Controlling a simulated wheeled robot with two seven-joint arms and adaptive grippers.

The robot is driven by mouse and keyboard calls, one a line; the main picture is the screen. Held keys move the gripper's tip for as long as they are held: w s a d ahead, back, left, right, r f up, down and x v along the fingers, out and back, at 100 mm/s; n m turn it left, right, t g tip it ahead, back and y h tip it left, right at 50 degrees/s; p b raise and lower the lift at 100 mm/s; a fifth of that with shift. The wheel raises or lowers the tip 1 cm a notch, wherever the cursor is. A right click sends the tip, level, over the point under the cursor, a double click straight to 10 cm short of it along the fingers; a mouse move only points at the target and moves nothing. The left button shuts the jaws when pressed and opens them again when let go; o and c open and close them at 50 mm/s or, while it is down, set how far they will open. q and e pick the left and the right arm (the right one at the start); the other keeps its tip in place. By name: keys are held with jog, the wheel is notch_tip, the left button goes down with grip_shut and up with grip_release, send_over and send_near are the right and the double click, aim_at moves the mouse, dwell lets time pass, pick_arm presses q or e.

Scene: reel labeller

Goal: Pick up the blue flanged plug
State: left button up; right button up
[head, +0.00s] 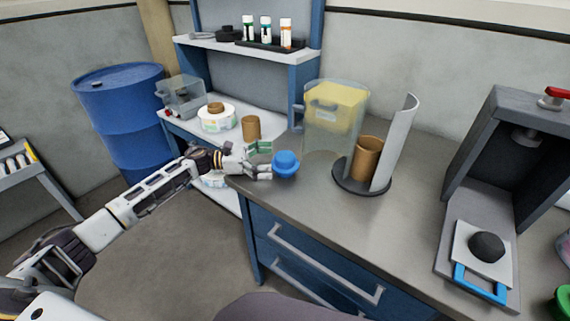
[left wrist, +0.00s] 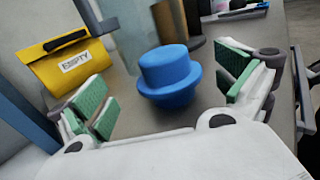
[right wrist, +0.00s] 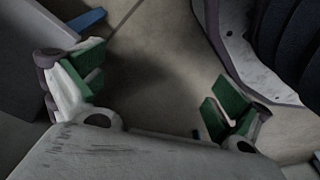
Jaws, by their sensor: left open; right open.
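The blue flanged plug (head: 286,164) stands on the grey worktop (head: 300,215) near its left end. It has a round cap and a wider flange. My left gripper (head: 265,160) is open just to the left of the plug. In the left wrist view the plug (left wrist: 168,76) shows between the green-padded fingers of my left gripper (left wrist: 163,88), ahead of the palm. I see no clear finger contact with it. My right gripper (right wrist: 158,95) is open and empty in the right wrist view, above the floor; it is not seen in the head view.
A brown roll (head: 366,158) stands on a dark round base with a curved grey panel (head: 395,145). A dark press (head: 497,175) is at the right. The front middle worktop is clear.

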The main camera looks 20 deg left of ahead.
aim_at(285, 155)
jog(key=shift+w+r, duration=0.1)
jog(key=shift+w, duration=0.05)
pick_arm(q)
jog(key=shift+d, duration=0.1)
jog(key=shift+d, duration=0.25)
jog(key=x, duration=0.3)
jog(key=shift+s+d+r, duration=0.1)
jog(key=shift+d+r, duration=0.1)
jog(key=shift+d, duration=0.55)
pick_arm(e)
jog(key=shift+s+d+f, duration=0.4)
jog(key=shift+s+f, duration=0.05)
jog(key=shift+f, duration=0.2)
pick_arm(q)
jog(key=c, duration=1)
jog(key=shift+r, duration=0.1)
jog(key=shift+c, duration=0.2)
pick_arm(e)
jog(key=shift+s+a, duration=0.1)
